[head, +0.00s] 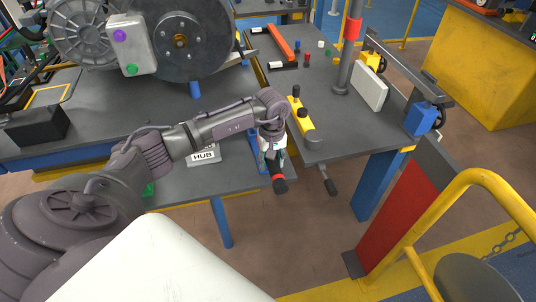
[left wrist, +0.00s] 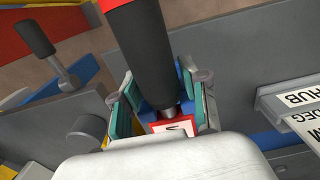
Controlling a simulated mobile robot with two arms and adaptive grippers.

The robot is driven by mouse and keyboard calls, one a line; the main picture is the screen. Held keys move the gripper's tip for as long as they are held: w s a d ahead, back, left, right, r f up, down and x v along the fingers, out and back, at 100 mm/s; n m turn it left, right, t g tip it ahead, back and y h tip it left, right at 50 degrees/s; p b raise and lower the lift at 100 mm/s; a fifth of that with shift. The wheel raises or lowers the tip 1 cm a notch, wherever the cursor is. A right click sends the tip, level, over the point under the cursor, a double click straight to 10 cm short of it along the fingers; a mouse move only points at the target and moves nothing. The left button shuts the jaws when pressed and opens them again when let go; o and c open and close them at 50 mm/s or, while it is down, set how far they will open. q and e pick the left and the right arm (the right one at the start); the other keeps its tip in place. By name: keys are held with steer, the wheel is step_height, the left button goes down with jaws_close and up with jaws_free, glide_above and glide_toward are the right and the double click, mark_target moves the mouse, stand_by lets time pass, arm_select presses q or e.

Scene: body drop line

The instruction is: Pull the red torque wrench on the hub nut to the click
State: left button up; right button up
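The torque wrench shows mainly by its black handle with a red band (head: 279,182), which sticks out past the near table edge, just below my left gripper (head: 270,148). In the left wrist view the black handle (left wrist: 148,55) runs between the teal fingers of my left gripper (left wrist: 163,98), and a red-framed white label shows at its inner end. The fingers stand apart on either side, with gaps visible. The wrench's other end is hidden by the gripper. My right gripper is not in view.
A HUB sign (head: 203,157) stands left of the wrench. A yellow tool (head: 301,120) lies on the right-hand table, and another dark handle (head: 328,181) juts out below it. A yellow rail (head: 447,205) and a red panel (head: 398,222) are at right.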

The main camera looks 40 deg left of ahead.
arm_select(q)
jaws_close()
steer(key=shift+r, duration=0.15)
steer(key=shift+r+p, duration=2.6)
steer(key=shift+r, duration=1.8)
steer(key=shift+c, duration=0.6)
jaws_free()
jaws_close()
